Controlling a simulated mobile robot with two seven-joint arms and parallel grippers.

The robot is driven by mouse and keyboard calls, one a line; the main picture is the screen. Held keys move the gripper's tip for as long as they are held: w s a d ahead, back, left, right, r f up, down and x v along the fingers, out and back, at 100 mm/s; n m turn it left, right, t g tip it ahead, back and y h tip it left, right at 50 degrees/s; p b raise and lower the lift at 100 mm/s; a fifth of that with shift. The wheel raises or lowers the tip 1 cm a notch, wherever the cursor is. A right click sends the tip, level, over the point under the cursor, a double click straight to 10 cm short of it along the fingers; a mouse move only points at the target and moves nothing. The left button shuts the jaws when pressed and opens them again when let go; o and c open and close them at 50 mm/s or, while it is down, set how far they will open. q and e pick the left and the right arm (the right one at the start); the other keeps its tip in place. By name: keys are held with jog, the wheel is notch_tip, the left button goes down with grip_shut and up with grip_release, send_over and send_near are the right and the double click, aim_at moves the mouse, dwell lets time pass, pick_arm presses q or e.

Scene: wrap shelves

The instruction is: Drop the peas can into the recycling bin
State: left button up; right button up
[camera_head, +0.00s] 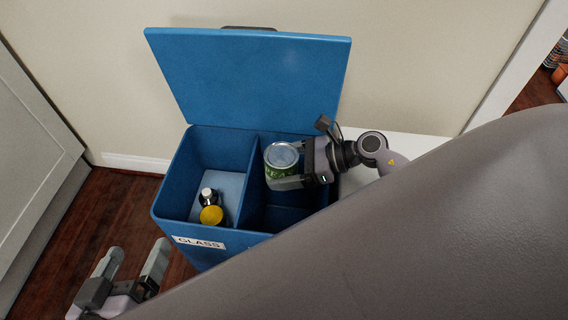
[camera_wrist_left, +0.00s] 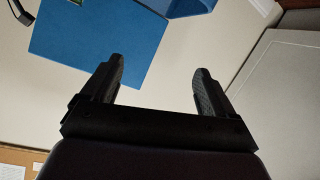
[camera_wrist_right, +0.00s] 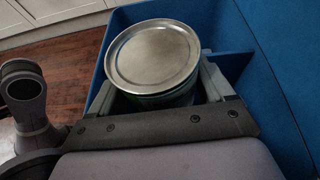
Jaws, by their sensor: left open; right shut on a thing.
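The peas can (camera_head: 281,160) is a metal can with a green label, held upright in my right gripper (camera_head: 290,165) over the right compartment of the blue recycling bin (camera_head: 178,178). In the right wrist view the silver lid of the can (camera_wrist_right: 152,55) fills the space between the fingers, and my right gripper (camera_wrist_right: 155,95) is shut on it. The bin's lid (camera_head: 250,75) stands open. My left gripper (camera_head: 136,265) is open and empty, in front of the bin at lower left; its two fingers show apart in the left wrist view (camera_wrist_left: 157,85).
The bin's left compartment, labelled GLASS (camera_head: 200,243), holds a dark bottle (camera_head: 208,197) and a yellow-topped item (camera_head: 212,215). A divider separates it from the right compartment. A grey cabinet (camera_head: 35,160) stands at left. My large grey arm link hides the lower right.

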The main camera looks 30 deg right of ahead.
jog(key=o, duration=0.9)
jog(key=shift+p+v, duration=0.85)
jog(key=shift+v, duration=2.75)
